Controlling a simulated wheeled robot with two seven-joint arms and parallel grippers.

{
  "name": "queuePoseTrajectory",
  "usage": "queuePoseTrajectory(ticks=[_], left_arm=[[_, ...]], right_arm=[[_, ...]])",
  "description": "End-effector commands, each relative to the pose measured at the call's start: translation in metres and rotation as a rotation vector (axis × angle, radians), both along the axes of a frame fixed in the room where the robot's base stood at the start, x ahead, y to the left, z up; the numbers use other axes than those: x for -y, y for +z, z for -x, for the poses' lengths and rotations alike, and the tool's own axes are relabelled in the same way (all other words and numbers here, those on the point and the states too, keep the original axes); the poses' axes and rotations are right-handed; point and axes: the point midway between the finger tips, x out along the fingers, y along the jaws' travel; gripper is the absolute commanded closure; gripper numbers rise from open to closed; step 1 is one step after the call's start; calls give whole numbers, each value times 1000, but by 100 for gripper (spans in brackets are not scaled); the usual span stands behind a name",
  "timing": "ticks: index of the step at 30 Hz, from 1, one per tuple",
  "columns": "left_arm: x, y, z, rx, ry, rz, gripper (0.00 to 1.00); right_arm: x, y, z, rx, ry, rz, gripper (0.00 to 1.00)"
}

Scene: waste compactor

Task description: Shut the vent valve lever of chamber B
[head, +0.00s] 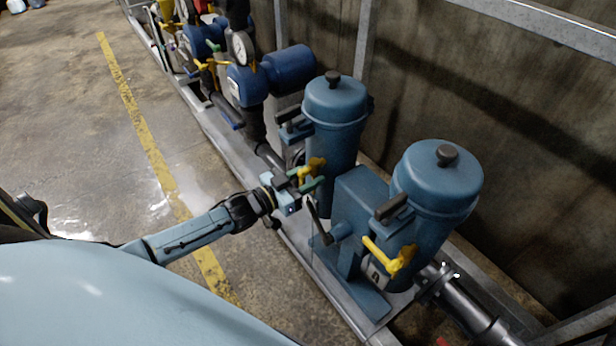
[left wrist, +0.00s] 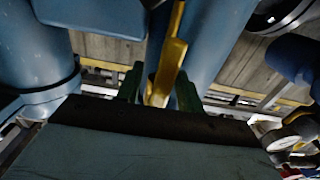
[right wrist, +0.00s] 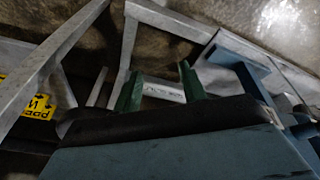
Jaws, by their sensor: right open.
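Two blue lidded chambers stand side by side in the head view, a far one (head: 336,120) and a near one (head: 437,190). Each has a yellow valve lever, one on the far chamber (head: 313,167) and one on the near chamber (head: 385,254). I cannot read which chamber is B. My left gripper (head: 306,185) is at the far chamber's lever. In the left wrist view that lever (left wrist: 170,62) stands between the open green fingers (left wrist: 158,92), with some gap visible. My right gripper (right wrist: 160,92) is open and empty in the right wrist view, and out of the head view.
A blue box-shaped housing (head: 358,205) and a black-handled lever (head: 318,220) are close to my left gripper. Blue pumps and a gauge (head: 243,48) stand farther back along the skid. A concrete wall is behind. The floor with the yellow line (head: 140,125) is clear. Grey metal frame bars (right wrist: 165,22) are near my right gripper.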

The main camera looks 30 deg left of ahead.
Motion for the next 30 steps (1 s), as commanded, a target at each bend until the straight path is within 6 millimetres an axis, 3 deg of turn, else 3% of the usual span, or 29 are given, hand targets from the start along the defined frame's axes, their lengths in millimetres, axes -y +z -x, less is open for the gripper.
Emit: queuePoseTrajectory(ticks=[1, 10, 22, 30], left_arm=[[0, 0, 0, 0, 0, 0, 63], [0, 0, 0, 1, 0, 1, 100], [0, 0, 0, 6, 0, -13, 100], [-3, 1, -1, 52, 0, -123, 100]], right_arm=[[0, 0, 0, 0, 0, 0, 58], [0, 0, 0, -1, 0, 0, 58], [0, 0, 0, 0, 0, -1, 58], [2, -6, 2, -2, 0, 0, 58]])
